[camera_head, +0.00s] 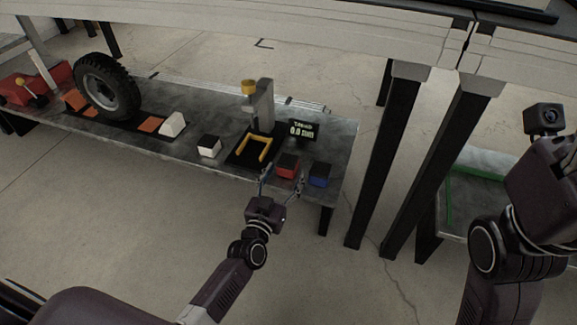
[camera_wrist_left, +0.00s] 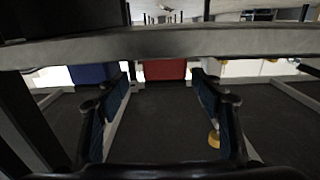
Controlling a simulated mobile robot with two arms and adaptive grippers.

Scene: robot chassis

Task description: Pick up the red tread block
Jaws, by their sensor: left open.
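The red tread block (camera_head: 287,167) has a dark top and sits on the grey table, between the yellow-framed gauge stand and a blue block. In the left wrist view its red face (camera_wrist_left: 165,69) shows ahead, between my finger tips and partly cut off above by a pale bar. My left gripper (camera_head: 282,184) is open at the table's front edge, its fingers just in front of the red block; its fingers also show in the left wrist view (camera_wrist_left: 163,90), with nothing between them. My right arm shows at the right, but its gripper does not.
A blue block (camera_head: 319,175) stands close to the right of the red one. A white block (camera_head: 209,146), a yellow-framed stand (camera_head: 257,148) and a small display (camera_head: 302,131) are near. A tyre (camera_head: 107,87) stands further left. Dark posts (camera_head: 380,150) rise right of the table.

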